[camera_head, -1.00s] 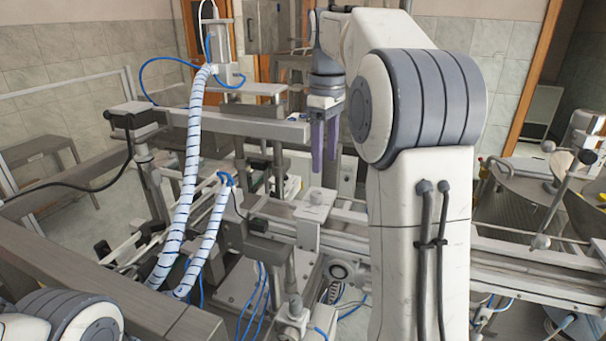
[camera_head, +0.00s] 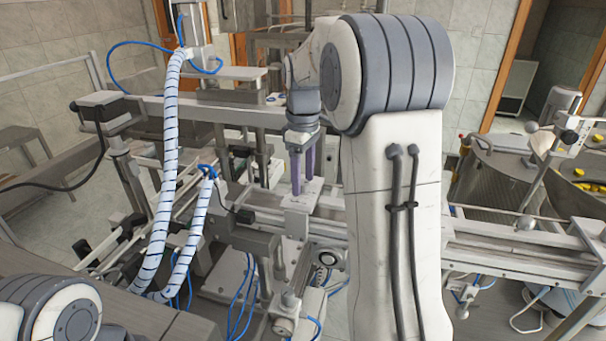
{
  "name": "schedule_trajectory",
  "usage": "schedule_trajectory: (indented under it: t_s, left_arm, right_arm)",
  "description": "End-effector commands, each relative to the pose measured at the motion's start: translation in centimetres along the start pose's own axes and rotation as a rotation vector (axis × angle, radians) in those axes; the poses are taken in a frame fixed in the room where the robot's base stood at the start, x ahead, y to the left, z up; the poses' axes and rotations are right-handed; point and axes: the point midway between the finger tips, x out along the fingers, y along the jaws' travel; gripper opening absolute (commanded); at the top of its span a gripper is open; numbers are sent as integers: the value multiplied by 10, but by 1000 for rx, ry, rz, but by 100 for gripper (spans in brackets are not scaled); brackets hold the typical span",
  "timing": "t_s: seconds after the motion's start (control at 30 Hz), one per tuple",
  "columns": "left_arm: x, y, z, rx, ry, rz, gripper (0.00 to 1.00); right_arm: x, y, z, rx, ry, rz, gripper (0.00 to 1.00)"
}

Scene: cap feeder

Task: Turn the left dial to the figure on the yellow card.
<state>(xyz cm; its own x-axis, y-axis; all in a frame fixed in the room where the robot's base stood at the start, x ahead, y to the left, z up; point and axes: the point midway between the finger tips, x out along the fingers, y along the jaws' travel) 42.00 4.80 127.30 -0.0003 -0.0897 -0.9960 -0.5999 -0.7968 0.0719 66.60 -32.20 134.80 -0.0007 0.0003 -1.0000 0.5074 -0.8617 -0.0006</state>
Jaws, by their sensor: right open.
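No dial and no yellow card can be made out in the head view. My right gripper (camera_head: 303,182) hangs with its two purple fingers pointing down, open, with a narrow gap between them. Nothing shows between the fingers. The fingertips appear in front of or just above a small pale plate (camera_head: 299,202) on the machine rail; I cannot tell whether they touch it. My right arm hides a wide strip of the machine to the right of the gripper. Only a rounded part of my left arm shows at the bottom left; my left gripper is out of view.
A grey rail (camera_head: 500,245) runs across the machine. White spiral-wrapped hoses (camera_head: 168,150) stand to the left of the gripper. A metal bowl with yellow caps (camera_head: 590,172) is at the right. A thick grey beam (camera_head: 100,305) crosses the lower left.

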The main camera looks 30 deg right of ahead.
Motion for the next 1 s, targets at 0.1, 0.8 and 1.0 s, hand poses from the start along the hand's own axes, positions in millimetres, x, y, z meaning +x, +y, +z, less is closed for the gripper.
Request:
schedule_trajectory:
  t_s: [0.1, 0.8, 1.0]
  left_arm:
    - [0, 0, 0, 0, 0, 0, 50]
    - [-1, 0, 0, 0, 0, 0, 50]
    - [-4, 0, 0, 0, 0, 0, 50]
  right_arm:
    - [2, 0, 0, 0, 1, 1, 66]
    - [1, 0, 0, 39, 0, 1, 0]
    - [0, 1, 0, 146, 1, 2, 0]
